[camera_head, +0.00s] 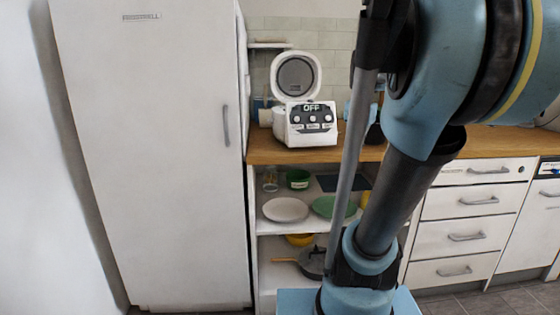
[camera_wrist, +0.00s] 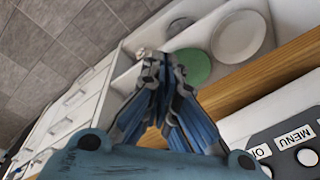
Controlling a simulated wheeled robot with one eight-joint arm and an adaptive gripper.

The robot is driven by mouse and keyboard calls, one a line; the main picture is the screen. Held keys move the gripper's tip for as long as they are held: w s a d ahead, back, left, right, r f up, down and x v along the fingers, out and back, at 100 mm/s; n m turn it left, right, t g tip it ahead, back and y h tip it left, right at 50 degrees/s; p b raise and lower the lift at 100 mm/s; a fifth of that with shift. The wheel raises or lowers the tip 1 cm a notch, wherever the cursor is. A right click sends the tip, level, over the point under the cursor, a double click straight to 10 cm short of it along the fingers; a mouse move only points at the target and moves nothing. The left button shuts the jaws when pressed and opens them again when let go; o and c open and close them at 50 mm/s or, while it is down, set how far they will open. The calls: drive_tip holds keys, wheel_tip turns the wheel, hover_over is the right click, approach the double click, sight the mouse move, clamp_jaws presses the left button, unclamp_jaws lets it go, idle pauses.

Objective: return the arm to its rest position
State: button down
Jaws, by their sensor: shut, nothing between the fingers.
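My gripper (camera_wrist: 155,62) shows in the wrist view, its blue and grey fingers together at the tips with nothing between them. It hangs in the air above the counter edge and the open shelf. In the head view my blue arm fills the right side, and the gripper itself is not seen there. A white rice cooker (camera_head: 310,130) stands on the wooden counter with its round lid up and its display reading OFF. Its button panel (camera_wrist: 290,150) shows close beside my gripper in the wrist view, at the lower right.
A tall white fridge (camera_head: 150,150) stands at the left. A wooden counter (camera_head: 270,150) runs right from it. The open shelf below holds a white plate (camera_head: 285,209), a green plate (camera_head: 330,207) and bowls. White drawers (camera_head: 465,205) are at the right. The tiled floor (camera_wrist: 60,45) looks clear.

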drive_tip(key=s+a+f+n, duration=0.2)
drive_tip(key=s+f+n, duration=0.2)
drive_tip(key=s+f, duration=0.3)
drive_tip(key=s+a+f+n, duration=0.3)
drive_tip(key=s+f+n, duration=0.2)
drive_tip(key=f, duration=0.9)
drive_tip(key=s, duration=0.2)
drive_tip(key=shift+s+a, duration=0.15)
drive_tip(key=shift+s, duration=0.15)
drive_tip(key=shift+f, duration=0.1)
drive_tip(key=shift+w+f, duration=0.2)
drive_tip(key=shift+w, duration=0.25)
